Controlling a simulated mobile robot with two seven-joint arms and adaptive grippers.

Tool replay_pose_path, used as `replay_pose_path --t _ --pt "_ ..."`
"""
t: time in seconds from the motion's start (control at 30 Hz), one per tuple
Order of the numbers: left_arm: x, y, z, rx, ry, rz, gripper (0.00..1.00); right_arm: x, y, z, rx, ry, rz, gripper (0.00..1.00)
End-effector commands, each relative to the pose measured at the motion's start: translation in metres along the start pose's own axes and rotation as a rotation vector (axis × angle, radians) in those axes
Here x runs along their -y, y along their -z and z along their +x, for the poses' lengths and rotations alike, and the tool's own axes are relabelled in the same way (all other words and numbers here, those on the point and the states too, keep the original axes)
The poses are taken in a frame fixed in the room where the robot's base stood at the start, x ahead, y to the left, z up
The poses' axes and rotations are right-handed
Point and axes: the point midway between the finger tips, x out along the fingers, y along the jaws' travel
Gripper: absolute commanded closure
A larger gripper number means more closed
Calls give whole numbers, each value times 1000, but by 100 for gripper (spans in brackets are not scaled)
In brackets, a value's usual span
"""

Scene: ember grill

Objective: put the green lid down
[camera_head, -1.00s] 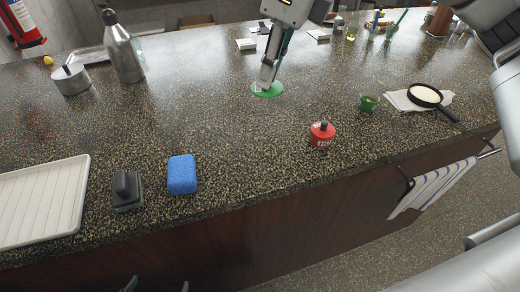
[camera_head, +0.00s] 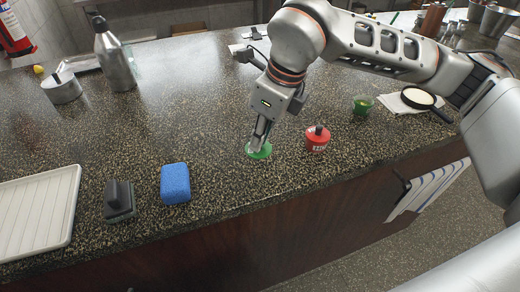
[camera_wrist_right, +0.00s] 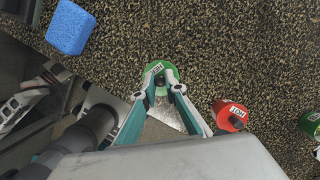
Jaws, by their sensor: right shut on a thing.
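The green lid (camera_head: 259,152) is a small round disc with a dark knob and a white label. My right gripper (camera_head: 259,140) is shut on its knob, low over the counter. In the right wrist view the lid (camera_wrist_right: 160,73) shows between the fingertips of the gripper (camera_wrist_right: 161,82). I cannot tell whether the lid touches the counter. A red lidded pot (camera_head: 317,139) stands just right of it, and it also shows in the right wrist view (camera_wrist_right: 229,115). My left gripper is not clearly in view.
A blue sponge (camera_head: 175,183), a dark-handled block (camera_head: 119,201) and a white ribbed tray (camera_head: 72,215) lie to the left. A green cup (camera_head: 362,106) and a black pan (camera_head: 418,98) are at the right. The counter (camera_head: 190,110) is clear behind and left of the lid.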

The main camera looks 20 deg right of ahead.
Motion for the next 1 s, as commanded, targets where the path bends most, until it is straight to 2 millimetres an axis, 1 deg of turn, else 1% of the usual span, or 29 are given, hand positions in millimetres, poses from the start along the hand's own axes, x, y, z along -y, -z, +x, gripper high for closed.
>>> replay_pose_path --t 0.17,0.4,0.67,0.8,0.83,0.87,1.0 --pt "0 0 0 0 0 0 7 0 3 10 -1 -1 0 100" --pt "0 0 0 0 0 0 7 0 11 39 -1 -1 0 100" --pt "0 0 0 -1 0 0 7 0 11 40 1 0 -1 100" --pt "-1 -3 2 0 0 -1 7 0 12 44 0 0 -1 100" --pt "0 -2 1 -1 0 -1 7 0 12 44 0 0 -1 81" --pt "0 -2 1 -1 0 -1 7 0 12 43 0 0 -1 73" --pt "0 -2 1 -1 0 0 7 0 12 43 1 0 -1 72"
